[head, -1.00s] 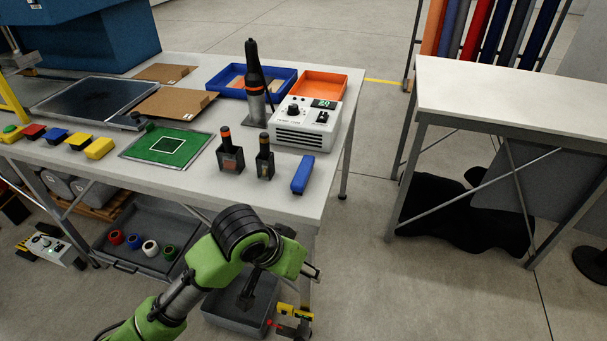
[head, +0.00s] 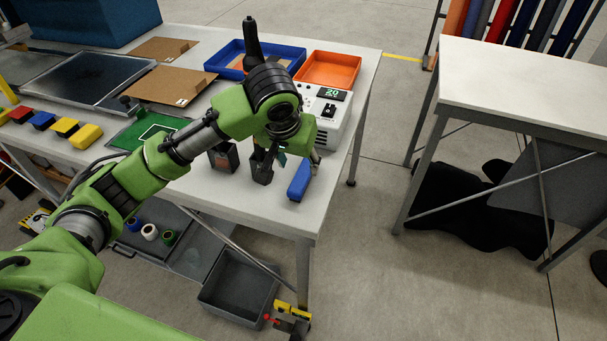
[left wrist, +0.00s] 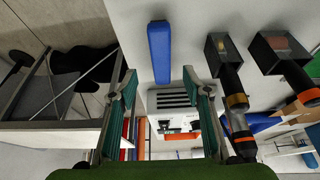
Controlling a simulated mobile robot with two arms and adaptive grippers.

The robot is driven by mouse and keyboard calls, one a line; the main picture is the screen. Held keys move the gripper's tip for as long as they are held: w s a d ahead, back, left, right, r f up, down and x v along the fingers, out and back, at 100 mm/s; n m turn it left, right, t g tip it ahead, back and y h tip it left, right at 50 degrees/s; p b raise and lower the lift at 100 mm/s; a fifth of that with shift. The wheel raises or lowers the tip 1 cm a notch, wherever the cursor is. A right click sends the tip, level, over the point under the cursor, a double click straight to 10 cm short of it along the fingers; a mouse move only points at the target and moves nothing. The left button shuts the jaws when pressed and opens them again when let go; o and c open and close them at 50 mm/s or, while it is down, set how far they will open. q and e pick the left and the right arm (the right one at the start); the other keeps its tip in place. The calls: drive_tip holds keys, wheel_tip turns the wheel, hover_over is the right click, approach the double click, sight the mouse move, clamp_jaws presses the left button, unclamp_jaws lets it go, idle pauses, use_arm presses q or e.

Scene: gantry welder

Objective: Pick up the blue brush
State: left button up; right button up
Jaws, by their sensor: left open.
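The blue brush (head: 299,180) lies on the white table near its front right corner. In the left wrist view the brush (left wrist: 159,50) appears at the top, lined up with the gap between my fingers and beyond the fingertips. My left gripper (head: 297,158) is over the table just behind the brush, partly hidden by my own wrist. It also shows in the left wrist view (left wrist: 160,80), with its two teal-padded fingers spread and nothing between them. My right gripper is not in view.
A white power unit (head: 331,115) stands behind the brush. Two dark holders (head: 222,160) with upright tools stand left of it; my arm partly covers them. Blue (head: 232,54) and orange (head: 328,70) trays lie farther back. A grey bin (head: 238,285) is below the table edge.

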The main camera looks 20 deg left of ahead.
sight(303, 172)
use_arm(q)
drive_tip(key=x, duration=0.3)
drive_tip(key=shift+w+f, duration=0.15)
drive_tip(key=shift+w, duration=0.05)
drive_tip(key=shift+p+x, duration=0.3)
drive_tip(key=shift+x, duration=0.65)
drive_tip(key=x, duration=0.3)
drive_tip(key=shift+w+a+f+p, duration=0.1)
drive_tip(key=shift+w+p, duration=0.3)
drive_tip(key=shift+w, duration=0.05)
drive_tip(key=shift+w+f, duration=0.15)
drive_tip(key=shift+f, duration=0.2)
drive_tip(key=shift+c, duration=0.3)
drive_tip(key=c, duration=1.1)
clamp_jaws()
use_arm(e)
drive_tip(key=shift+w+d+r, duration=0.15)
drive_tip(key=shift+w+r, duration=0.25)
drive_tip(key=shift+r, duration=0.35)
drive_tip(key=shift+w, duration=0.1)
